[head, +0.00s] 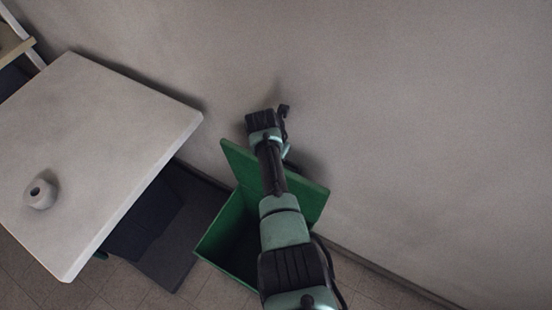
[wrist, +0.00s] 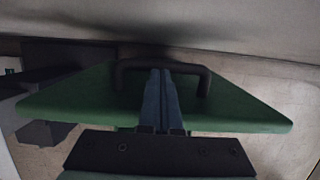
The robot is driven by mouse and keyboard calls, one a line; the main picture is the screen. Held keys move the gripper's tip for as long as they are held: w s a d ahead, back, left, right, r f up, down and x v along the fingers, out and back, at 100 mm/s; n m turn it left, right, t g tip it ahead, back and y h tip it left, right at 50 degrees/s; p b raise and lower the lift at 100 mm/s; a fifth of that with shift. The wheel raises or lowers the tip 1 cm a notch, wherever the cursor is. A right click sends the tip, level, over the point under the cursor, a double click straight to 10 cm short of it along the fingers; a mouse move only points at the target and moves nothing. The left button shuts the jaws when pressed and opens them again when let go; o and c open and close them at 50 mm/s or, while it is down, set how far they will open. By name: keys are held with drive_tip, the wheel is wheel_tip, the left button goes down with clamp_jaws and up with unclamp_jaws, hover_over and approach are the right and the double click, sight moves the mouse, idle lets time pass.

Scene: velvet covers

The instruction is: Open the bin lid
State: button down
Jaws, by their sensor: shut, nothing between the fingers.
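The green bin (head: 217,243) stands against the wall, and its dark inside shows beside my arm. Its green lid (head: 238,160) is raised, standing up at the wall side of the bin. In the wrist view the lid (wrist: 80,102) spreads across the middle, with a dark bracket-shaped handle (wrist: 119,76) on it. My gripper (wrist: 161,72) is shut and empty, its fingertips between the handle's two legs and close to its bar. I cannot tell whether they touch it. In the head view my arm crosses over the bin and hides part of the lid; the fingertips are hidden there.
A pale table (head: 110,130) with a small grey round pot (head: 40,194) stands to the left. A dark mat or low piece (head: 185,235) lies between table and bin. The grey wall (head: 420,130) is close behind the lid. Tiled floor shows at the bottom.

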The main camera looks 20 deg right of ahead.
drive_tip(key=shift+w+d, duration=0.2)
drive_tip(key=shift+d, duration=0.1)
idle(0.4)
